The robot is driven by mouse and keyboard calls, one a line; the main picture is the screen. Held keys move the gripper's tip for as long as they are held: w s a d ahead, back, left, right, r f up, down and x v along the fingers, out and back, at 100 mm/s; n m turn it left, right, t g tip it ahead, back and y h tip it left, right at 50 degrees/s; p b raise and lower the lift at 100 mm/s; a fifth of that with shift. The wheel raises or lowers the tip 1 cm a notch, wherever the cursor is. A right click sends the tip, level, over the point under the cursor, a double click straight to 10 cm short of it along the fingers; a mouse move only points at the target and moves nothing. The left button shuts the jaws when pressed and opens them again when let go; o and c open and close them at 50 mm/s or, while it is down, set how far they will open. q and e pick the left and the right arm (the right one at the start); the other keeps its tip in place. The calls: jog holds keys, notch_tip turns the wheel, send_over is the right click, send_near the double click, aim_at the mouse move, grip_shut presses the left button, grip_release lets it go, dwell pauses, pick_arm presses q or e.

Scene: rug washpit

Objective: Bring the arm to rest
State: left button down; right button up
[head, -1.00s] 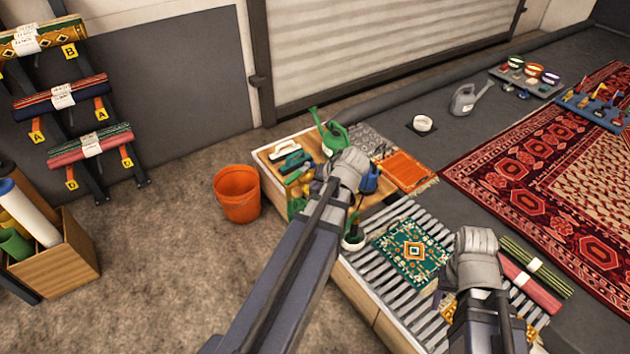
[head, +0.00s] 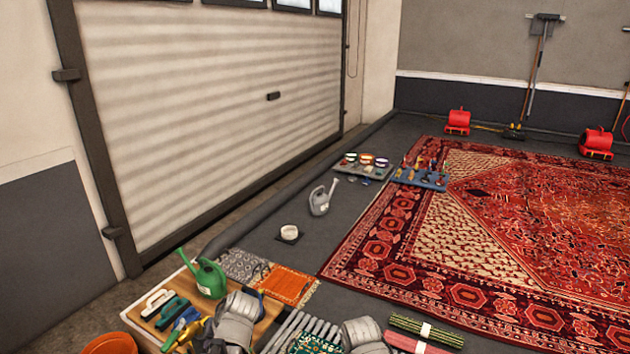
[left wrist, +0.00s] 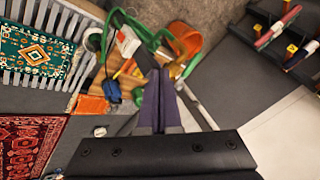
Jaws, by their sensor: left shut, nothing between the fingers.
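My left gripper (left wrist: 159,76) shows in the left wrist view with its two dark fingers together and nothing between them. It is above the wooden tool board area, apart from the tools as far as I can tell. In the head view the grey end of my left arm shows at the bottom, in front of the board (head: 262,330), and its fingers are hidden. The grey end of my right arm shows at the bottom edge, by the slatted rack (head: 318,327). My right gripper's fingers are out of sight.
A green watering can (head: 208,279), brushes and an orange mat (head: 285,285) are close to my left arm. An orange bucket (head: 112,344) stands at the bottom left. A small patterned rug (left wrist: 33,53) lies on the rack. A large red rug (head: 470,250) covers the floor at right.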

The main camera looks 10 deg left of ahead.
pick_arm(q)
jog(key=s+d+m+g+h+p, duration=0.1)
jog(key=s+d+m, duration=0.3)
jog(key=d, duration=0.8)
jog(key=s+d+m+g+h+p, duration=0.1)
jog(key=s+d+m+h, duration=0.3)
jog(key=d, duration=0.9)
jog(key=shift+s+d+f+p, duration=0.15)
jog(key=shift+s+d+p, duration=0.05)
jog(key=shift+s+p, duration=0.2)
